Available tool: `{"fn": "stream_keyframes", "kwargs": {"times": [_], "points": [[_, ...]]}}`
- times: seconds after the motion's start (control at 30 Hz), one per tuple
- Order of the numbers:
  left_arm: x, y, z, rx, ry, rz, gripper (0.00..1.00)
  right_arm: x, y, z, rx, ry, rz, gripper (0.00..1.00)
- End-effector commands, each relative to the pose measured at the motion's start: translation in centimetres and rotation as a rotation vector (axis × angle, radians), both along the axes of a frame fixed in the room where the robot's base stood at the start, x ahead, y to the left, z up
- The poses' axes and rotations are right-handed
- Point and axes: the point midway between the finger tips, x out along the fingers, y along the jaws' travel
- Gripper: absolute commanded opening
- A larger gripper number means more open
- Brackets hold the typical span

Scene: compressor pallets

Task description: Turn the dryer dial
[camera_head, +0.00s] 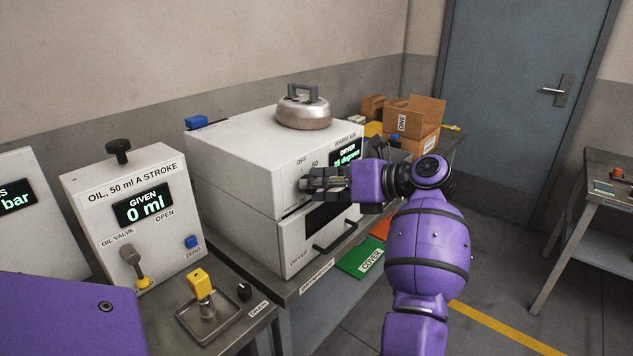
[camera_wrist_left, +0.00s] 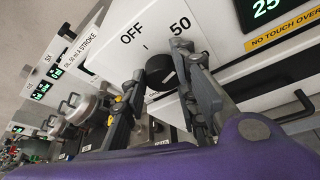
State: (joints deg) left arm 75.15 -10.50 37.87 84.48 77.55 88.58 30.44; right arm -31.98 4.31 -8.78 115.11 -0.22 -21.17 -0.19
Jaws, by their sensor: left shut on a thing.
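The dryer (camera_head: 250,190) is a white box unit on the bench, with "OFF", "50" and "WARM AIR" printed on its upper front. Its display (camera_head: 345,154) is lit green, and in the left wrist view it (camera_wrist_left: 268,8) starts with "25". The black dryer dial (camera_wrist_left: 160,69) sits below the "OFF" and "50" marks in the left wrist view. My left gripper (camera_head: 308,183) is at the dryer's front and hides the dial in the head view. In the left wrist view its fingers (camera_wrist_left: 167,72) are closed around the dial. My right gripper is not in view.
A kettle-like metal pot (camera_head: 304,108) stands on the dryer. The oil dispenser (camera_head: 130,215), reading 0 ml, is to its left, with a drain tray (camera_head: 238,326) in front. The dryer door handle (camera_head: 335,236) projects below my gripper. Open cardboard boxes (camera_head: 414,118) stand behind.

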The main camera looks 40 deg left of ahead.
Motion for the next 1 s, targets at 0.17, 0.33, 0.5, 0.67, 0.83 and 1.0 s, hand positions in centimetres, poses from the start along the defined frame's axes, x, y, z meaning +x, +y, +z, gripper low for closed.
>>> {"fn": "stream_keyframes", "kwargs": {"times": [0.17,0.33,0.5,0.67,0.83,1.0], "points": [[-0.16,0.13,-0.26,0.007,0.172,0.013,0.01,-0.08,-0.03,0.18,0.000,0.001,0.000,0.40],[-0.01,0.12,-0.29,0.021,0.333,0.014,0.01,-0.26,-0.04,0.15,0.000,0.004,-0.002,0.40],[0.17,0.14,-0.26,0.034,0.492,0.014,0.01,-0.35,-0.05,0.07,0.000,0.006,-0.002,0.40],[0.29,0.12,-0.28,0.047,0.642,0.015,0.01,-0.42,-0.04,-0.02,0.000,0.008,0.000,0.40],[0.46,0.13,-0.27,0.061,0.803,0.014,0.01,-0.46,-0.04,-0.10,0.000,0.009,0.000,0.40],[0.60,0.13,-0.21,0.075,0.961,0.015,0.01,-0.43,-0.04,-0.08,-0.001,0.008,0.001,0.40]]}}
